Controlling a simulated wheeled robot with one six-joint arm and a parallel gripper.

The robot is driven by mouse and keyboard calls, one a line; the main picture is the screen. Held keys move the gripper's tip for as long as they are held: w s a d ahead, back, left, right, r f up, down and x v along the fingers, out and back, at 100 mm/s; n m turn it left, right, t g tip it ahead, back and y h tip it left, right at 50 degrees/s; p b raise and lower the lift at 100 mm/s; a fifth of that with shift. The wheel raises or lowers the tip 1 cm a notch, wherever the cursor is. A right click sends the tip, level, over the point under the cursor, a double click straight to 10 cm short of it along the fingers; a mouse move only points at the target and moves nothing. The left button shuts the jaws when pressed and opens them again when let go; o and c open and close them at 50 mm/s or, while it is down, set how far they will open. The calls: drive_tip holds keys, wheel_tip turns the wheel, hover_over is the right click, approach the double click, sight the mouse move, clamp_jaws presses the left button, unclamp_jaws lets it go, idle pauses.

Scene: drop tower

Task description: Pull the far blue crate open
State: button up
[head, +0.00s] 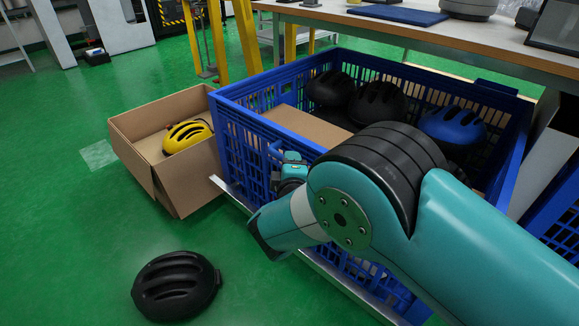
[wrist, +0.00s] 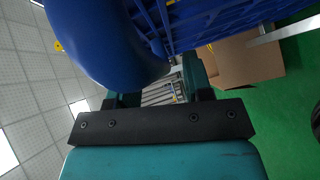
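A large blue crate (head: 353,55) with slatted walls stands in the middle of the head view, holding dark helmets (head: 378,103), a blue helmet (head: 453,127) and a cardboard piece. A blue handle (head: 277,151) sticks out of its left wall. My teal gripper (head: 290,160) is at this handle, partly hidden by my arm. In the wrist view a thick blue bar (wrist: 105,38), apparently the handle, is close in front of the fingers and covers most of the left one. A gap shows between the fingers. I cannot tell whether they grip the bar.
An open cardboard box (head: 142,122) with a yellow helmet (head: 187,135) stands left of the crate. A black helmet (head: 176,286) lies on the green floor. A workbench (head: 480,45) is behind. Another blue crate (head: 556,213) shows at the right edge.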

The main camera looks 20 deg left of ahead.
drive_tip(key=p+v, duration=0.4)
drive_tip(key=v, duration=1.3)
drive_tip(key=shift+s, duration=0.2)
drive_tip(key=w+d+r+m+g+h, duration=0.1)
drive_tip(key=w+d+r+m+h, duration=0.2)
drive_tip(key=w+d+m+h, duration=0.3)
drive_tip(key=s+d+r+m+g, duration=0.2)
drive_tip(key=d+r+m+g, duration=0.25)
drive_tip(key=d, duration=0.35)
drive_tip(key=s+d+r+m+g, duration=0.2)
drive_tip(key=d+r+m+g, duration=0.2)
drive_tip(key=d+g, duration=0.3)
drive_tip(key=s+d+r+g+y, duration=0.4)
drive_tip(key=s+r, duration=0.6)
drive_tip(key=s, duration=0.5)
wheel_tip(320, 180, up, 34)
drive_tip(key=n+t+p, duration=0.1)
drive_tip(key=p, duration=3.3)
drive_tip(key=shift+s+d+r+y, duration=0.15)
drive_tip(key=shift+s+d+y, duration=0.15)
drive_tip(key=shift+d, duration=0.1)
